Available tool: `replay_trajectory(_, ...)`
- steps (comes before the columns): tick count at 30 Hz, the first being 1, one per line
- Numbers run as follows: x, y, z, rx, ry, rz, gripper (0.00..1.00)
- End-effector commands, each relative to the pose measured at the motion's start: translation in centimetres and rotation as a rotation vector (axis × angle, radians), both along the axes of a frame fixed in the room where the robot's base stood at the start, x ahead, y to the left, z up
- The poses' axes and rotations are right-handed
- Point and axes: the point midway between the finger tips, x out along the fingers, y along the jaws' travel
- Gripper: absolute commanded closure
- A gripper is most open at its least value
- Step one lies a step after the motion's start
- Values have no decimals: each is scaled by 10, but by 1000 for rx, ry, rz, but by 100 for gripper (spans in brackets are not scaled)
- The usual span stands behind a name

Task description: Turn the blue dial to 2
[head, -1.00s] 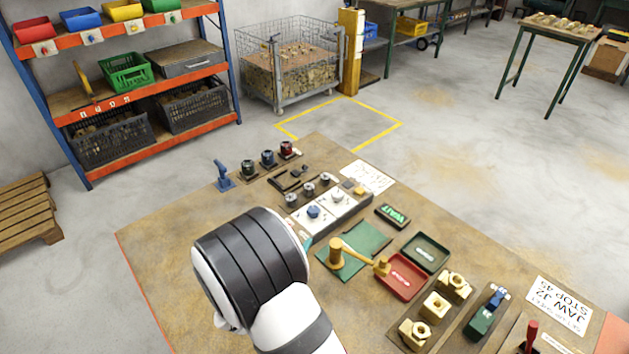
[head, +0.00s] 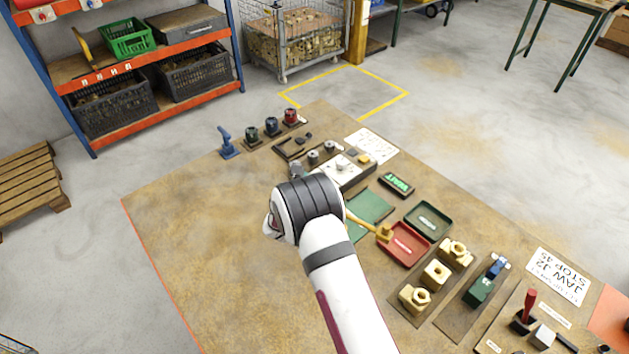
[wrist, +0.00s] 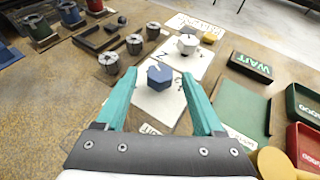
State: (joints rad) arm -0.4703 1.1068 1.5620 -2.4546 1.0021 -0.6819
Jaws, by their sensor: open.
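The blue dial (wrist: 160,74) is a faceted knob on a white plate (wrist: 158,104) with markings around it. A pale pointer line shows on its top, but I cannot tell which number it points at. My gripper (wrist: 158,72) is open, with one teal finger to the left of the dial and one to the right. I cannot tell whether the fingers touch it. In the head view my arm hides the blue dial. A second, whitish dial (wrist: 187,44) stands beyond it on its own plate, also seen in the head view (head: 343,162).
Several grey cylindrical parts (wrist: 108,63) stand left of the dial plates. A green mat (wrist: 241,104), a lit WAIT sign (wrist: 251,66) and green and red trays (head: 428,221) lie to the right. The bench front left is bare.

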Motion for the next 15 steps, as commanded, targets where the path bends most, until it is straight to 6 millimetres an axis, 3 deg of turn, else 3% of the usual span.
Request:
replay_trajectory(3, 0, 0, 0, 0, 0, 0, 34)
replay_trajectory(12, 0, 0, 0, 1, 0, 0, 88)
replay_trajectory(15, 0, 0, 0, 1, 0, 0, 100)
